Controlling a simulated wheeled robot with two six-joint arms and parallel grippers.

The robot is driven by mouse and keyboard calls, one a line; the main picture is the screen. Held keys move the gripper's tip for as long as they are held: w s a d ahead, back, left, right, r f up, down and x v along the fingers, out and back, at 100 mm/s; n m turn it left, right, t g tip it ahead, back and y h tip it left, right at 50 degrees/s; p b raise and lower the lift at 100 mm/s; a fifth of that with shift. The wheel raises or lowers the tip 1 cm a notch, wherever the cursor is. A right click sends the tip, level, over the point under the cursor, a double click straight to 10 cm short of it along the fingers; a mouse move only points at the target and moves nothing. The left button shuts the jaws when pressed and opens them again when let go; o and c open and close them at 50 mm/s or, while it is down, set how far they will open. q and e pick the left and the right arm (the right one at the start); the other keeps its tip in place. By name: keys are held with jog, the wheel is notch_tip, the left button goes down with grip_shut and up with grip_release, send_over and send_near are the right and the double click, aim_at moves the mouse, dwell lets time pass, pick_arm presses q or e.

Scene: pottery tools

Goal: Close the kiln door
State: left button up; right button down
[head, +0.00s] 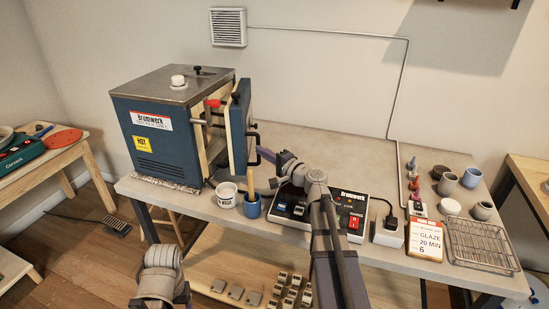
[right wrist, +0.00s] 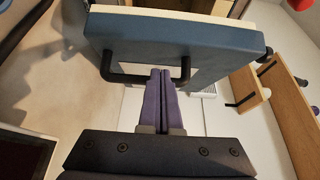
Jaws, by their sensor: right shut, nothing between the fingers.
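The kiln (head: 165,145) is a dark blue box with a metal top at the left of the table. Its door (head: 239,130) stands open, swung out toward the right, with the opening partly visible behind it. In the right wrist view the blue door (right wrist: 180,35) fills the top, with a black bar handle (right wrist: 112,72) along its lower side. My right gripper (head: 264,155) is shut and empty at the door's handle side. Its purple fingertips (right wrist: 161,72) overlap the handle in the picture; whether they touch it is unclear. My left arm shows at the lower left, its gripper out of view.
A white bowl (head: 227,194) and a blue cup (head: 252,206) with a wooden tool stand below the door. A control box (head: 322,212) lies under my right arm. Pots, a timer card (head: 425,240) and a wire rack (head: 482,245) are at the right. The back middle of the table is clear.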

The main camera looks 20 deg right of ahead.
aim_at(238, 151)
jog(key=shift+w+a, duration=0.25)
jog(key=shift+a, duration=0.45)
jog(key=shift+w+a, duration=0.25)
jog(key=shift+a, duration=0.45)
jog(key=shift+w+a, duration=0.25)
jog(key=shift+a, duration=0.7)
jog(key=shift+w+a, duration=0.2)
jog(key=shift+a, duration=0.7)
jog(key=shift+d, duration=0.1)
